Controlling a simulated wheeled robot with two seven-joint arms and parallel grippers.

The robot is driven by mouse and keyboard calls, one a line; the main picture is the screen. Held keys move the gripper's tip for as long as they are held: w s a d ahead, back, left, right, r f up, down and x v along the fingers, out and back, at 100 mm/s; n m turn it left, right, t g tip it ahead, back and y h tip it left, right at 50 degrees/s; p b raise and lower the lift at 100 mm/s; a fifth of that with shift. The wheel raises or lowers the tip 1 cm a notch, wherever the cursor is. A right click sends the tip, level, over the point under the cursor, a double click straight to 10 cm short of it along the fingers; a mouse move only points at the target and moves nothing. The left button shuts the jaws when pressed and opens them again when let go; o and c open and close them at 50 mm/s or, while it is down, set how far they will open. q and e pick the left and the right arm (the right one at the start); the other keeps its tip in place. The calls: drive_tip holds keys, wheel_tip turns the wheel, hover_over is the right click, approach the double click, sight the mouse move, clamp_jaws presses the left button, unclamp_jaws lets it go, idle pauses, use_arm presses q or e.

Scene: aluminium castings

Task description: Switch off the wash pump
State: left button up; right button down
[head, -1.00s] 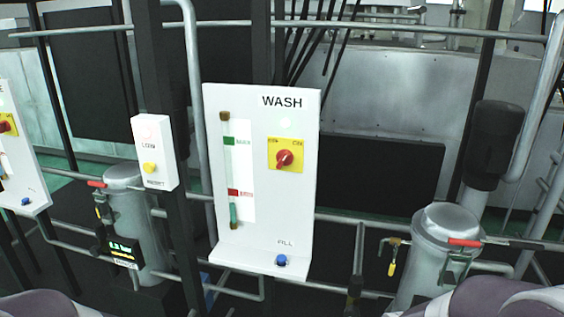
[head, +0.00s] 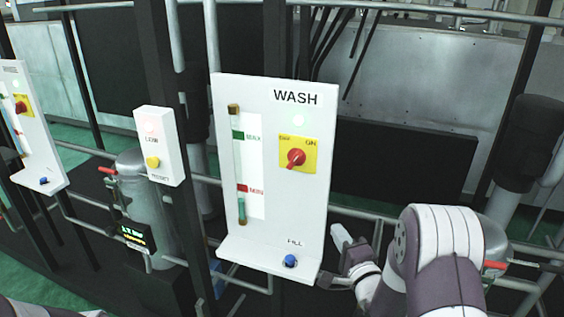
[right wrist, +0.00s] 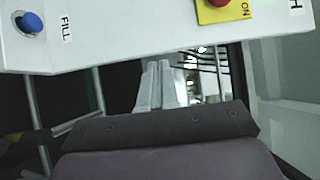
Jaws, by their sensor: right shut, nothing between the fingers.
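The white WASH panel (head: 265,185) stands upright in the middle of the head view. Its red rotary knob (head: 296,158) sits on a yellow plate (head: 313,150) marked OFF at left and ON at right. I cannot surely tell which mark the knob points to. My right gripper (head: 341,236) is shut and empty, just right of the panel's lower edge, apart from the knob. In the right wrist view the closed fingers (right wrist: 155,85) lie below the panel, with the red knob (right wrist: 217,2) partly cut off at the top.
The panel has a level gauge (head: 239,170) and a blue FILL button (head: 290,261) on its bottom ledge. A LOW/RESET box (head: 158,147) with a yellow button stands left. Another panel (head: 40,135) is farther left. Pipes and metal canisters (head: 150,200) surround them.

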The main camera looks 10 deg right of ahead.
wheel_tip(320, 180, up, 6)
drive_tip(key=a+m+t+y, duration=0.1)
drive_tip(key=m+t, duration=0.2)
drive_tip(key=shift+s+a+r+m+y, duration=0.15)
drive_tip(key=shift+s+r+m+y, duration=0.1)
drive_tip(key=shift+s+m+y, duration=0.15)
drive_tip(key=shift+w, duration=0.15)
drive_tip(key=p, duration=0.4)
approach(303, 156)
drive_tip(key=w+d, duration=0.1)
drive_tip(key=w, duration=0.2)
drive_tip(key=shift+w+a+r+p, duration=0.6)
drive_tip(key=shift+w+a+r, duration=0.1)
drive_tip(key=shift+w+a, duration=0.1)
drive_tip(key=shift+w+a+r, duration=0.15)
drive_tip(key=shift+w+a, duration=0.05)
drive_tip(key=shift+a, duration=0.3)
